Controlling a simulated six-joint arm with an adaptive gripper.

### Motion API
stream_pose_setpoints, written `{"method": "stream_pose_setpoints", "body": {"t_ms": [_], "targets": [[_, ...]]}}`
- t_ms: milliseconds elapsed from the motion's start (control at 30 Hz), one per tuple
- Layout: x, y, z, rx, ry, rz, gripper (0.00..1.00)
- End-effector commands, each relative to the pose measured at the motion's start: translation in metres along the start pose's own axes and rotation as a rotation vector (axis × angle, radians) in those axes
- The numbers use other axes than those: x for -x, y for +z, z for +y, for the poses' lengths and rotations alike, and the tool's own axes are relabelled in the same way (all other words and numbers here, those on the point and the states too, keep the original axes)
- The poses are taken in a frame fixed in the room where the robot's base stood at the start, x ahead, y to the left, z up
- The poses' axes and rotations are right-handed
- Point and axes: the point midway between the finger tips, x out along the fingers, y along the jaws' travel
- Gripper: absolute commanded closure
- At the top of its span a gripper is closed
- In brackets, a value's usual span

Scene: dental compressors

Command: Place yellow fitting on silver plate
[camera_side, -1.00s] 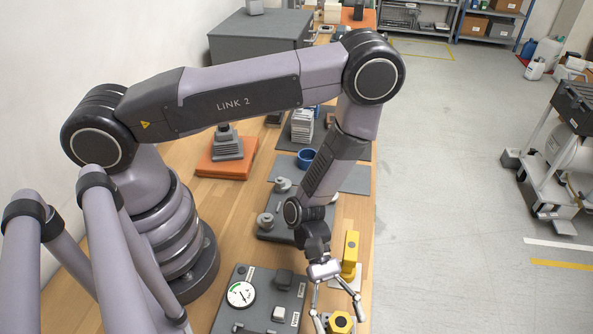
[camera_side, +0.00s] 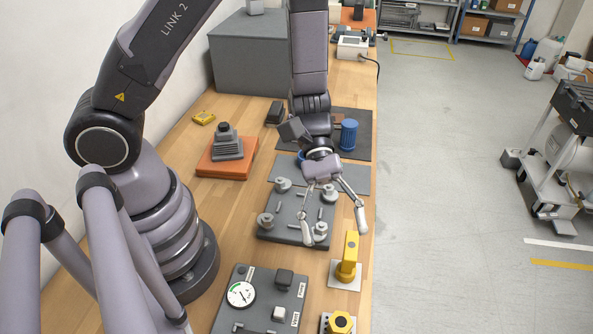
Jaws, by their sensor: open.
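An upright yellow piece (camera_side: 350,250) stands on a silver plate (camera_side: 335,283) near the bench's right edge. A yellow hexagonal piece (camera_side: 340,323) sits at the bottom of the picture on what seems another light plate, partly cut off by the frame. My gripper (camera_side: 335,233) is open, its two fingers spread and pointing down, with nothing between them. It is above the dark block with round grey knobs, farther back than both yellow pieces.
The dark block (camera_side: 297,212) carries several grey knobs. A dark panel with a white gauge (camera_side: 241,294) lies at the front. A blue cylinder (camera_side: 349,135) and an orange base (camera_side: 227,170) with a grey stepped part stand farther back. Bare wood shows in the middle left.

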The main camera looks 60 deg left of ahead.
Motion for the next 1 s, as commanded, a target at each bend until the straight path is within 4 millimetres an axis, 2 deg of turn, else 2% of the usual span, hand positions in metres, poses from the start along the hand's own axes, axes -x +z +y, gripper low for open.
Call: {"method": "stream_pose_setpoints", "body": {"t_ms": [33,200,400,600,700,800,1000], "targets": [[0.02,0.02,0.001,-0.11,-0.03,0.036,0.36],[0.077,0.063,-0.022,-0.42,-0.18,0.22,0.36],[0.148,0.091,-0.058,-0.722,-0.352,0.579,0.36],[0.216,0.113,-0.092,-0.902,-0.504,1.006,0.36],[0.239,0.123,-0.104,-0.939,-0.556,1.17,0.36],[0.254,0.13,-0.112,-0.957,-0.591,1.274,0.36],[0.261,0.134,-0.116,-0.962,-0.61,1.325,0.36]]}}
